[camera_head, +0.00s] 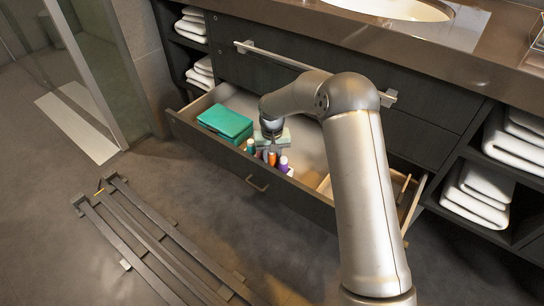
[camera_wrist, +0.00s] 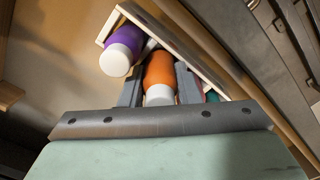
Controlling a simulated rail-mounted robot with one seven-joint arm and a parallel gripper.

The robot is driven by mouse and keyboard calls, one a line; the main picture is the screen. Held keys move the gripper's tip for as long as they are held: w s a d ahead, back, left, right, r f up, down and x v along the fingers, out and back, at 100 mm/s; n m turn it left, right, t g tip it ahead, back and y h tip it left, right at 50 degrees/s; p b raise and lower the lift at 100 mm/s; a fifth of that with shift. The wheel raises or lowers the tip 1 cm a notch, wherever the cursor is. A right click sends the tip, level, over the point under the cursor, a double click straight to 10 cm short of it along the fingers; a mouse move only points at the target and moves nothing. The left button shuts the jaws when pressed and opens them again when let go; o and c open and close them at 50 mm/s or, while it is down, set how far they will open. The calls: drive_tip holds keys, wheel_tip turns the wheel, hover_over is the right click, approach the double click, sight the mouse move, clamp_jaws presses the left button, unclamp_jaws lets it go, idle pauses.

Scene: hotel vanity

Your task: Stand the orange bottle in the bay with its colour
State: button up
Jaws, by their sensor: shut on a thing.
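The orange bottle (camera_wrist: 160,72) with a white cap is between the two fingers of my gripper (camera_wrist: 159,80), which is shut on it. In the head view the orange bottle (camera_head: 272,158) shows below my gripper (camera_head: 270,146), in the open drawer. The purple bottle (camera_wrist: 120,42), white-capped, is just left of it in the wrist view and leans in the picture against a pale-walled rack (camera_wrist: 215,62). It also shows in the head view (camera_head: 284,164). The bay colours and the orange bottle's base are hidden, so I cannot tell whether it touches the rack floor.
The drawer (camera_head: 300,205) is pulled open. A teal box (camera_head: 225,121) lies at its left, and a green bottle (camera_head: 250,146) stands near the front wall. Wooden dividers (camera_head: 325,184) are at the right. A dark slatted rack (camera_head: 150,240) lies on the floor.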

drive_tip(key=shift+r+p, duration=0.7)
drive_tip(key=shift+r, duration=0.35)
idle(1.5)
drive_tip(key=shift+f+b, duration=0.6)
drive_tip(key=shift+f, duration=1.05)
idle(0.4)
drive_tip(key=shift+r, duration=0.2)
drive_tip(key=shift+r+p, duration=1.05)
drive_tip(key=shift+r, duration=0.3)
idle(1.8)
